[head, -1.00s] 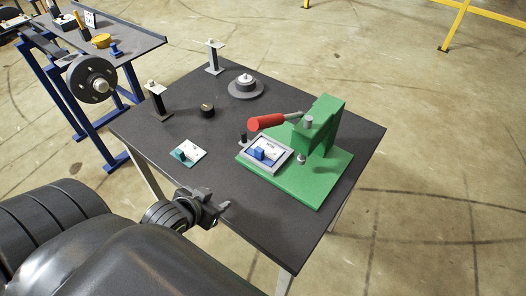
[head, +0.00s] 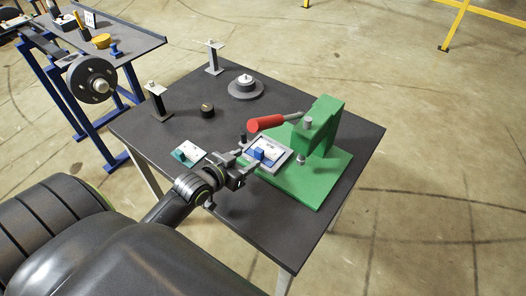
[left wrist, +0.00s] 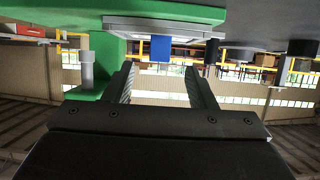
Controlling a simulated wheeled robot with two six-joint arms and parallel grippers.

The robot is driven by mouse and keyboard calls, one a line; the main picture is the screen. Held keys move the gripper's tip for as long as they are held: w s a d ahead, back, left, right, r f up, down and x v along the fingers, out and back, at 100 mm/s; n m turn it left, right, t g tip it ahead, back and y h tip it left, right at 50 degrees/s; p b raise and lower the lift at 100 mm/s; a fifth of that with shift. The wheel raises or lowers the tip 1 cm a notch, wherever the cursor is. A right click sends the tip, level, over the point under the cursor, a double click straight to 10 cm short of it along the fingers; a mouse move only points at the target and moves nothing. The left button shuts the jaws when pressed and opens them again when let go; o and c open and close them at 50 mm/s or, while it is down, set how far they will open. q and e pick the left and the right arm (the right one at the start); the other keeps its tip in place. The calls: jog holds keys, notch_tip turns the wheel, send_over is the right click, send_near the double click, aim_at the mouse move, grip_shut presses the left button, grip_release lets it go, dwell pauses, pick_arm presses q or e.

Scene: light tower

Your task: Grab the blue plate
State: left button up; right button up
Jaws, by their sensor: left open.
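A white plate with a blue block grip (head: 261,154) lies in a grey frame (head: 285,161) on the green base of a press (head: 323,177). The blue block (left wrist: 160,47) also shows in the left wrist view, upside down, between and beyond my fingers. My left gripper (head: 248,161) is open and empty at the near left edge of that frame, pointing at the block. Its fingers (left wrist: 160,78) are apart with a gap before the block. My right gripper is in neither view.
The press's red handle (head: 266,123) overhangs behind the frame. A black knob (head: 207,110), a round grey stand (head: 245,88) and two posts stand farther back. The table's front right is clear.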

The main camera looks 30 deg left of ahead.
aim_at(257, 152)
pick_arm(q)
jog(key=x, duration=0.3)
jog(key=shift+w, duration=0.15)
jog(key=shift+p+x, duration=0.75)
jog(key=shift+x, duration=1.85)
jog(key=shift+r, duration=0.15)
grip_shut()
